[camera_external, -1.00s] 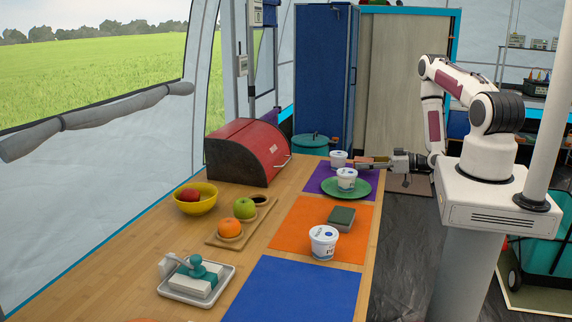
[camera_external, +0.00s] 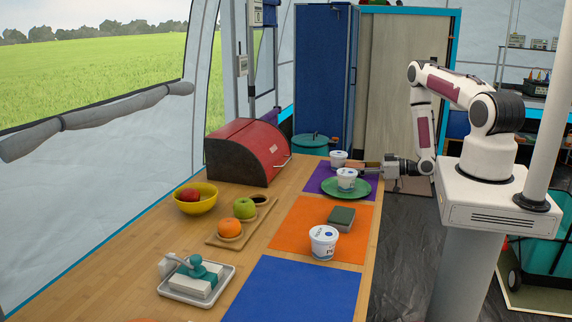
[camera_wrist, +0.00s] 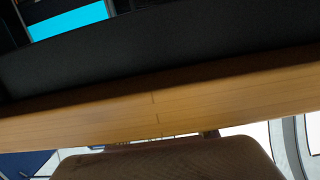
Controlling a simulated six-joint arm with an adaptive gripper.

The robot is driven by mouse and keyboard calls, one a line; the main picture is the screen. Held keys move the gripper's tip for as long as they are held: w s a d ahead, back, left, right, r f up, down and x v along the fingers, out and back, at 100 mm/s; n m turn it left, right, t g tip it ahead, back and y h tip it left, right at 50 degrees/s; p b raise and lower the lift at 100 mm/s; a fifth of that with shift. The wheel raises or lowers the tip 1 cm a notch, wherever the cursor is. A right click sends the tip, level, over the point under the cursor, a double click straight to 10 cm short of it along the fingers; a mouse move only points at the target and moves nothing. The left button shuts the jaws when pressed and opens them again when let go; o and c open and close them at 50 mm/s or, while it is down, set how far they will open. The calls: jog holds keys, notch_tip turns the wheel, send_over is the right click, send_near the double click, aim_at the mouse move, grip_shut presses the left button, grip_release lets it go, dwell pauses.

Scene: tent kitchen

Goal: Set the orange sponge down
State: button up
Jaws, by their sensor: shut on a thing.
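The orange sponge (camera_external: 358,164) shows as a small orange-brown patch at the far right of the table, by the purple mat, partly hidden by a yogurt tub. My gripper (camera_external: 370,167) is shut on it, just past the table's right edge in the picture. In the wrist view a dark brown rounded block (camera_wrist: 170,160), seemingly the sponge, fills the bottom. I cannot tell whether the sponge touches the surface below it.
A yogurt tub (camera_external: 346,180) stands on a green plate (camera_external: 362,191) on the purple mat (camera_external: 318,184); another tub (camera_external: 338,158) stands behind. The orange mat (camera_external: 290,231) holds a green-topped sponge (camera_external: 341,218) and a third tub (camera_external: 323,242). The blue mat (camera_external: 290,292) is bare.

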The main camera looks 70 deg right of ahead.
jog(key=o, duration=0.8)
jog(key=shift+r, duration=0.1)
jog(key=shift+s+r, duration=0.3)
jog(key=shift+s, duration=1.65)
jog(key=shift+s+r, duration=0.3)
jog(key=shift+s, duration=1.7)
jog(key=shift+s+r, duration=0.3)
jog(key=shift+s, duration=1.65)
